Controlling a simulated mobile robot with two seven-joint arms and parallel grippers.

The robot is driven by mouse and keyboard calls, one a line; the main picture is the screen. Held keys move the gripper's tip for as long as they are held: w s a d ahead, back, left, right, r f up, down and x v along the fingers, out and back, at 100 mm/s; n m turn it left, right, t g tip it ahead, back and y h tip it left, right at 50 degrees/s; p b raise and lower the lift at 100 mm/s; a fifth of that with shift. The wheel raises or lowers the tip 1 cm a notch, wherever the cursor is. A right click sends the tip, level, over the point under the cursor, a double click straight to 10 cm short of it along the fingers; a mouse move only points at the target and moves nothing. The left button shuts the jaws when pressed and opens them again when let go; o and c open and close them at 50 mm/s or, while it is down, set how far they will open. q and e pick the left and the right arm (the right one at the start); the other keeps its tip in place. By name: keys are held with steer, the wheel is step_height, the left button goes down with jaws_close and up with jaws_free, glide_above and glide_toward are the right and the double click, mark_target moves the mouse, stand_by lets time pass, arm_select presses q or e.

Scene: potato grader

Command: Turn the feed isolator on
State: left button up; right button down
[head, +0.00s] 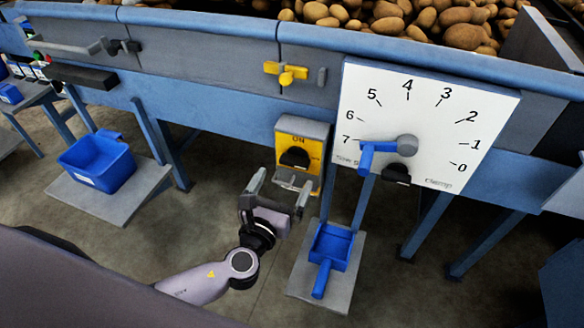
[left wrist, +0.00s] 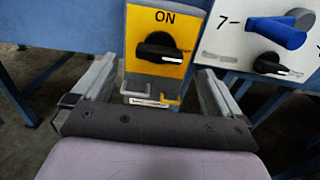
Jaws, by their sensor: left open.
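The feed isolator is a yellow plate (head: 311,134) marked ON at its top, on the front of the blue machine frame. Its black rotary handle (head: 295,157) lies roughly crosswise. In the left wrist view the yellow plate (left wrist: 139,22) stands straight ahead, with the black handle (left wrist: 158,48) pointing sideways below the ON mark. A small white label and a metal hasp sit under the handle. My left gripper (head: 278,188) is open and empty, just below and in front of the isolator, apart from the handle. Its fingers (left wrist: 158,90) flank the plate's lower part. My right gripper is out of view.
A white dial board (head: 425,120) with a blue lever (head: 372,152) and black knob stands close right of the isolator. A yellow valve handle (head: 287,74) is above. A blue scoop (head: 330,247) and a blue bin (head: 97,162) rest on low stands. Potatoes (head: 400,18) lie behind.

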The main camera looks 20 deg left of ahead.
mark_target(293, 165)
arm_select(q)
steer(key=shift+w+d, duration=0.1)
steer(key=shift+w, duration=3.05)
steer(key=c, duration=1.1)
